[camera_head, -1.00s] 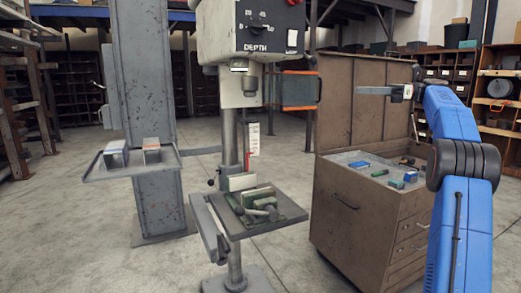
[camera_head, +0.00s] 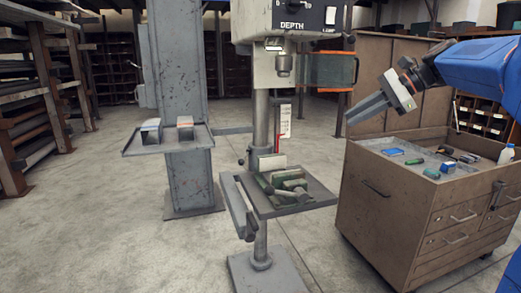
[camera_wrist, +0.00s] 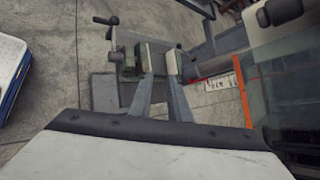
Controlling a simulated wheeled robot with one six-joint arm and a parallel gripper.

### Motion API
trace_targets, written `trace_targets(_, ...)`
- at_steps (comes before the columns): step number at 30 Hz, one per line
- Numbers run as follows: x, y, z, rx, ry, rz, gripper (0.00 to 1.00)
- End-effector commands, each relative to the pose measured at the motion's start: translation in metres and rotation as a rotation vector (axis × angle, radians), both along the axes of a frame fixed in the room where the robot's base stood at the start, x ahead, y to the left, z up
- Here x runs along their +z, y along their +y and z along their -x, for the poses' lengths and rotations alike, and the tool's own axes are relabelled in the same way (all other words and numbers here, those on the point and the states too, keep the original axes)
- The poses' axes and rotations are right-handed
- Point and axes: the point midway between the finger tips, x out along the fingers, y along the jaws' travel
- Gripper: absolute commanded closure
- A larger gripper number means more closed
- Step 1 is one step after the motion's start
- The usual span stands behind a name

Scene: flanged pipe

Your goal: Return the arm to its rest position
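My gripper (camera_head: 352,118) hangs in the air left of the tool cabinet's top in the head view, tilted down and to the left. My blue arm reaches to it from the right edge. In the wrist view, the two grey fingers of my gripper (camera_wrist: 162,52) stand apart with a gap between them and nothing held. The drill press (camera_head: 284,40) stands left of the gripper, with a green vice (camera_head: 288,184) on its table. The vice also shows beyond the fingers in the wrist view (camera_wrist: 127,60).
The brown tool cabinet (camera_head: 385,220) stands at the right, with small tools and a white bottle (camera_head: 506,154) on top. A grey post (camera_head: 184,110) with a small tray (camera_head: 140,151) stands left of the press. Shelving lines the left. Front-left floor is open.

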Motion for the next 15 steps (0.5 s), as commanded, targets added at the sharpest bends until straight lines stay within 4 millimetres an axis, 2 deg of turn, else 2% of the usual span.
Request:
trace_targets(1, -0.01, 0.009, 0.019, 0.024, -0.02, 0.05, 0.83)
trace_targets(6, -0.05, 0.025, 0.073, 0.118, -0.093, 0.23, 0.83)
trace_targets(15, -0.128, 0.034, 0.172, 0.339, -0.223, 0.551, 0.83)
